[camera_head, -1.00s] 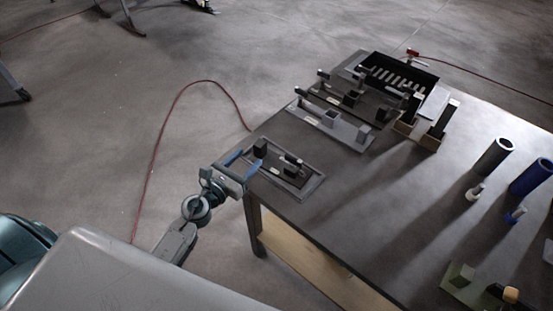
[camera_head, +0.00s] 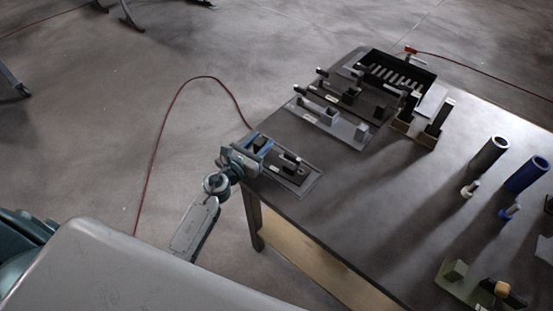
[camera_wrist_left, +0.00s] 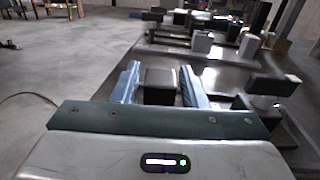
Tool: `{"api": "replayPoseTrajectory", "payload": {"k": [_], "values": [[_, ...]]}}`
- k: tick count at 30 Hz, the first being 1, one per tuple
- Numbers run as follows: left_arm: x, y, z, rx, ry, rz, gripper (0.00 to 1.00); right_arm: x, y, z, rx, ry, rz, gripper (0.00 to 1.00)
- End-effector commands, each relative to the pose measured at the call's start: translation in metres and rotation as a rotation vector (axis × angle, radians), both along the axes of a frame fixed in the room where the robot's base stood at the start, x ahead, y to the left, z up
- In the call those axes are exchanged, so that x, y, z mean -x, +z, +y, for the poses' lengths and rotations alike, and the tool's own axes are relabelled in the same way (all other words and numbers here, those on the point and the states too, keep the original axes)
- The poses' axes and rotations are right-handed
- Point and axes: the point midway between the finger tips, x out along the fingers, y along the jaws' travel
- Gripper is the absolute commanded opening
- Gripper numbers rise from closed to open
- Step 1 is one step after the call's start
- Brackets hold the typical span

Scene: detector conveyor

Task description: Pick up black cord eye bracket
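A dark tray (camera_head: 308,184) at the near left corner of the table holds black parts. One is a black block (camera_wrist_left: 160,88); another is a black piece with a bar-like top (camera_head: 290,160), also at right in the wrist view (camera_wrist_left: 272,86). I cannot tell for certain which is the cord eye bracket. My left gripper (camera_head: 258,146) is over the tray's left end. In the wrist view its blue fingers (camera_wrist_left: 160,74) are open, one on each side of the black block, with small gaps. The block's lower part is hidden by the gripper. My right gripper is not seen.
Behind the tray are a grey plate (camera_head: 350,132) with blocks, darker fixtures and a black slotted bin (camera_head: 433,76). A holder with upright dark blocks (camera_head: 425,137) stands beside them. Grey (camera_head: 490,155) and blue (camera_head: 527,175) cylinders stand right. The table's middle is clear.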

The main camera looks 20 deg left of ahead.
Motion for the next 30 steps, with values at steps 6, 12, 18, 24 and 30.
{"api": "replayPoseTrajectory", "payload": {"k": [6,12,18,24,30], "values": [[0.000,0.000,0.000,0.000,0.000,0.000,0.00,0.000,0.000,-0.001,0.001,0.000,0.000,0.36],[0.000,0.001,0.000,0.001,0.000,-0.002,0.00,0.000,0.000,-0.001,0.001,0.000,0.000,0.36],[0.000,0.007,0.000,0.001,0.000,-0.003,0.00,0.000,0.005,0.000,0.000,0.000,0.000,0.36],[0.000,0.027,0.000,0.000,0.000,-0.004,0.00,0.000,0.018,0.000,0.000,0.000,0.000,0.36],[0.017,0.037,-0.007,0.003,0.000,0.001,0.00,0.001,0.025,0.000,0.000,0.000,0.001,0.36]]}}
